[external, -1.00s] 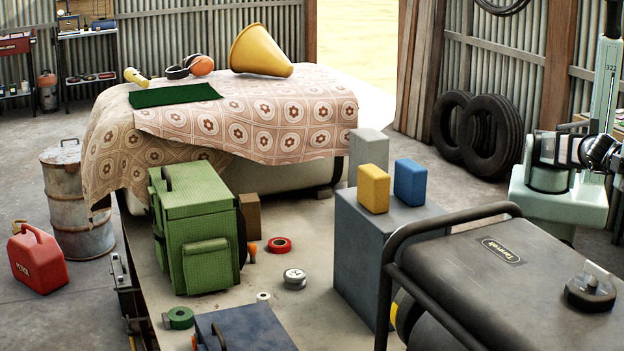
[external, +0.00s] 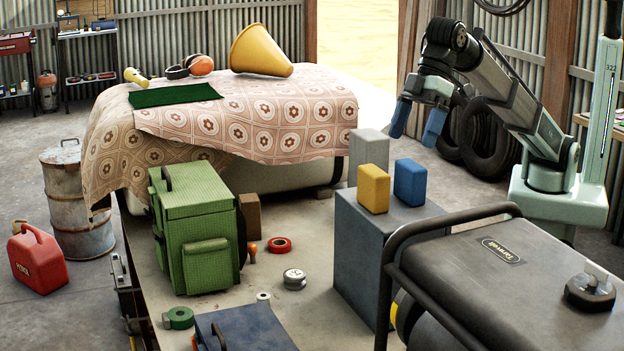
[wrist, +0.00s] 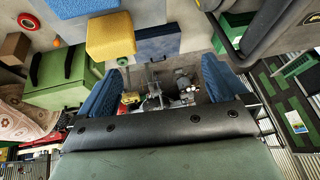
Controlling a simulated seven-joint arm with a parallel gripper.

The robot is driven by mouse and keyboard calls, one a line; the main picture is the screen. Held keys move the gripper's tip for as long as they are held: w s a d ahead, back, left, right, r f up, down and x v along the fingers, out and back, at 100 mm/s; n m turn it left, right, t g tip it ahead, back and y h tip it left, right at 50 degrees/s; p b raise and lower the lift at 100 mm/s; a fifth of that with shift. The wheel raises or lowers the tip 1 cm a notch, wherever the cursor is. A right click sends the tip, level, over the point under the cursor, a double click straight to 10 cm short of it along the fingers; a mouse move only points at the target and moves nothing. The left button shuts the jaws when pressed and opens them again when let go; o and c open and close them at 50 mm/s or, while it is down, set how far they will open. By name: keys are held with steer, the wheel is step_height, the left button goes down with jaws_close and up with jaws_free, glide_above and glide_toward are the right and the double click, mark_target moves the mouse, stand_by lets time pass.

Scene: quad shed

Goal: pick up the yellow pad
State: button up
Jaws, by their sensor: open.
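The yellow pad (external: 374,190) stands upright on top of a dark grey box (external: 362,255), just left of a blue pad (external: 410,182).
A pale grey block (external: 368,148) stands behind the box. A green bag (external: 197,228) is to the left, and a dark machine with a bar handle (external: 455,215) is in front at right. The space above the pads looks clear.

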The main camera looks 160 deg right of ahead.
steer(key=g, duration=0.2)
glide_toward(375, 170)
steer(key=shift+m+h, duration=0.4)
steer(key=x, duration=0.7)
steer(key=shift+w+a+f, duration=0.15)
steer(key=shift+a+f, duration=0.05)
steer(key=shift+a, duration=0.2)
steer(key=shift+x, duration=2.55)
steer(key=shift+d, duration=0.15)
steer(key=shift+c, duration=0.3)
steer(key=c, duration=0.7)
